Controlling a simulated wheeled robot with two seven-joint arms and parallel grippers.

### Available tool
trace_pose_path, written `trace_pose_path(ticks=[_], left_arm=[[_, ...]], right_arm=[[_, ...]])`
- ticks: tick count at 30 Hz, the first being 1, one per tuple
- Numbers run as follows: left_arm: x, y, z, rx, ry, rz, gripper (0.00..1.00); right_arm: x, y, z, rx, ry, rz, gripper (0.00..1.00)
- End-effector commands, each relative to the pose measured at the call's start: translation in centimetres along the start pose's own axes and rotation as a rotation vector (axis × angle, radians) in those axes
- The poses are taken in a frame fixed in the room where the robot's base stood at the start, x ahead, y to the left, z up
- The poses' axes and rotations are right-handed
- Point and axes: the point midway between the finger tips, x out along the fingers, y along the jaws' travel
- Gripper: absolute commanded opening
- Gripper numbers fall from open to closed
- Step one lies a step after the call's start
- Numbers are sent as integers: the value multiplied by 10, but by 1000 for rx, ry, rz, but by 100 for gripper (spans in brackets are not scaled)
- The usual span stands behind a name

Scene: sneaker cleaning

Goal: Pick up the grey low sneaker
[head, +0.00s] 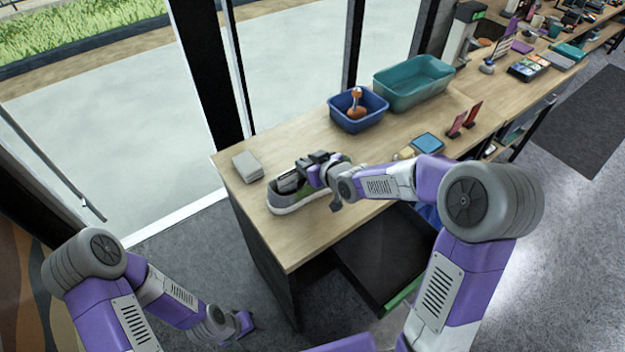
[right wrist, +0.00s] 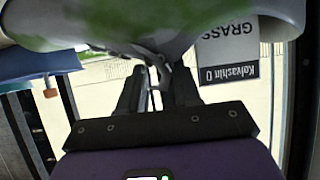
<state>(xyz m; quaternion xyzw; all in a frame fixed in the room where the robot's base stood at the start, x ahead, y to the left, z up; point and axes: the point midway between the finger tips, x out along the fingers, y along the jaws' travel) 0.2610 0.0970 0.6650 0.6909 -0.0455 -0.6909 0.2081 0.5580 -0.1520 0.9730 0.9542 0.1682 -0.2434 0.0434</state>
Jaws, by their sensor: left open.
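The grey low sneaker (head: 300,197) is at the near left end of the wooden table, with a green patch on its upper. It fills the top of the right wrist view (right wrist: 110,25), blurred green and grey, with a white paper tag reading "GRASS" (right wrist: 228,52). My right gripper (head: 312,168) is at the top opening of the sneaker. In the right wrist view its fingers (right wrist: 155,78) are close together at the sneaker's edge and look shut on it; the fingertips are partly hidden. My left gripper (head: 243,324) hangs low over the floor, open and away from the table.
A grey block (head: 248,166) lies left of the sneaker. A blue bin (head: 345,121) with an orange-handled tool and a teal tub (head: 394,88) stand behind. A blue pad (head: 428,143) and small stands are to the right. The table's front edge is close.

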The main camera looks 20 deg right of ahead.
Motion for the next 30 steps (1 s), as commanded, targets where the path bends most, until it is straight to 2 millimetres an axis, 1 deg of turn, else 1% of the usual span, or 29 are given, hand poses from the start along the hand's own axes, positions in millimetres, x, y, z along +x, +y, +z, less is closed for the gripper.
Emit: trace_pose_path(ticks=[1, 3, 4, 16, 18, 20, 22, 30], left_arm=[[0, 0, 0, 0, 0, 0, 43], [0, 0, 0, 0, 0, 0, 43], [0, 0, 0, 0, 0, 0, 43], [0, 0, 0, 0, 0, 0, 43], [-1, 0, 0, 0, 0, 0, 43], [-3, 1, 0, 0, 0, 0, 43], [-6, 2, 0, 0, 0, 0, 43], [-22, 8, 1, 0, 0, 0, 43]], right_arm=[[0, 0, 0, 1, 0, 1, 12], [0, 0, 0, 1, 0, 1, 1], [0, 0, 0, 1, 0, 1, 0], [0, 0, -1, 1, 3, 1, 0], [-2, 1, -4, 0, 3, 1, 0], [-5, 1, -10, 0, 5, 2, 0], [-10, 1, -20, 0, 6, 2, 0], [-37, 1, -68, 0, 7, 3, 0]])
